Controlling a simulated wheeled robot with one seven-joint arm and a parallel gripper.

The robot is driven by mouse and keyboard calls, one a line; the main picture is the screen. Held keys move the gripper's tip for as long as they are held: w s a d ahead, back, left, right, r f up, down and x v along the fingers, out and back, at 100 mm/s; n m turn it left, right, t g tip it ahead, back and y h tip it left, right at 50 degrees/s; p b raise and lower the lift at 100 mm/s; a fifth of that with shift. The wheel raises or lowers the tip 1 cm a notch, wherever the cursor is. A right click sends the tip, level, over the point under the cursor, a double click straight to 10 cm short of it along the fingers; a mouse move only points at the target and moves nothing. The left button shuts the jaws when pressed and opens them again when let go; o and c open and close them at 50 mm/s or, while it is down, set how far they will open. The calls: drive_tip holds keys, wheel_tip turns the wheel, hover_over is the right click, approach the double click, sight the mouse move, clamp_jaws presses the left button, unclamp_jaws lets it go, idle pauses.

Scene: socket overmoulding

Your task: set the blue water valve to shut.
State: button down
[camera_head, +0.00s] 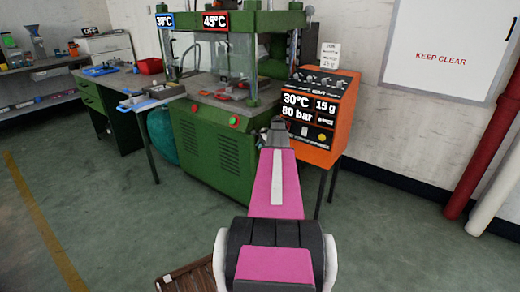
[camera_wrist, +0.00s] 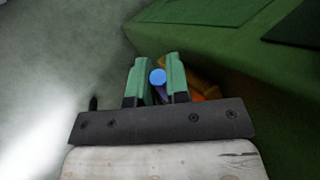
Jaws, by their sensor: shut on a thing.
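In the wrist view, a round bright blue knob (camera_wrist: 158,76), taken to be the blue water valve's handle, sits between the two green fingers of my gripper (camera_wrist: 157,68). A darker blue-purple stem shows just below it. The fingers are shut on this blue handle, one on each side. In the head view, my gripper (camera_head: 278,124) is at the right front corner of the green press (camera_head: 205,140). The blue valve is hidden there behind my arm, and its setting cannot be told.
An orange part (camera_wrist: 205,82) lies just right of the fingers, beside a green panel (camera_wrist: 230,45). An orange control unit (camera_head: 318,152) stands on thin legs right of the press. A wooden pallet or crate (camera_head: 186,278) lies near the front. Floor is clear at left and right.

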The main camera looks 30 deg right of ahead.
drive_tip(key=shift+d+r, duration=0.15)
drive_tip(key=c, duration=1.1)
unclamp_jaws()
